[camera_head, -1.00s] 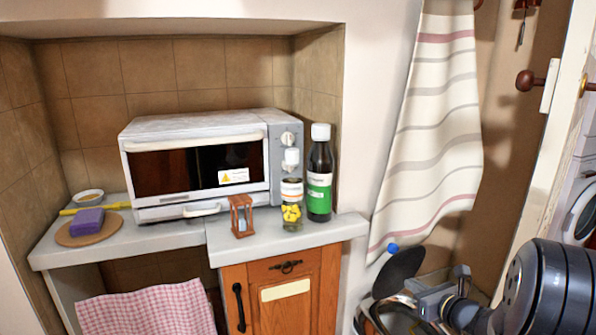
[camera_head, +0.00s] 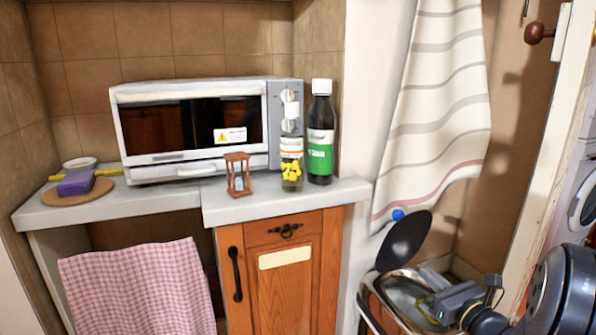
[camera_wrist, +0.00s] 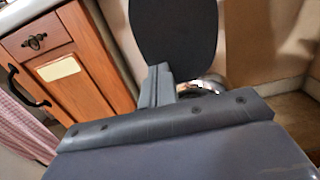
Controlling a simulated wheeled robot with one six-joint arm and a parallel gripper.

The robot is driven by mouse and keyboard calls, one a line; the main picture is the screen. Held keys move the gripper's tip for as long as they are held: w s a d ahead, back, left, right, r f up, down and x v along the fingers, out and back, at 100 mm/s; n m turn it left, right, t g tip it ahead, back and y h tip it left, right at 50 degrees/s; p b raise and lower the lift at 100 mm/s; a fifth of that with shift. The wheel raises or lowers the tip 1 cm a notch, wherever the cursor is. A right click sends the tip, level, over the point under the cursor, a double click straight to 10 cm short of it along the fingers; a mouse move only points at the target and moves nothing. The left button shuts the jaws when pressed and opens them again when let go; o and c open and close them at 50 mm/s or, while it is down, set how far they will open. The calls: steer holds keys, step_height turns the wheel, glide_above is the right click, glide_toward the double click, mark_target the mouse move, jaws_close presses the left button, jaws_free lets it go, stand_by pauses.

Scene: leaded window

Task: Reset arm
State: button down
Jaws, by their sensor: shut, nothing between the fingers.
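My gripper (camera_head: 436,306) is at the lower right of the head view, at the end of my dark arm, in front of an open bin. In the wrist view my gripper (camera_wrist: 160,88) points ahead with its fingers together and nothing between them. The bin (camera_head: 369,300) has a shiny metal rim and a raised dark round lid (camera_head: 405,240). The lid also fills the top middle of the wrist view (camera_wrist: 175,35). The gripper overlaps the bin's opening in the picture; I cannot tell whether it touches the bin.
A grey counter (camera_head: 285,204) holds a microwave (camera_head: 190,168), an hourglass (camera_head: 238,176), a pill jar (camera_head: 291,165), a dark bottle (camera_head: 320,140) and a purple sponge (camera_head: 76,182). A wooden cabinet (camera_head: 312,290) is below. A striped cloth (camera_head: 435,110) hangs behind the bin; a door edge is at right.

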steer(key=shift+s+d+f+t+y+b, duration=0.2)
steer(key=shift+s+f+t+b, duration=0.25)
steer(key=shift+f+b, duration=0.45)
steer(key=shift+s+d+f+t+y+b, duration=0.1)
steer(key=shift+s+d+f+t+b, duration=0.15)
steer(key=shift+s+f+b, duration=0.45)
steer(key=shift+w+a, duration=0.1)
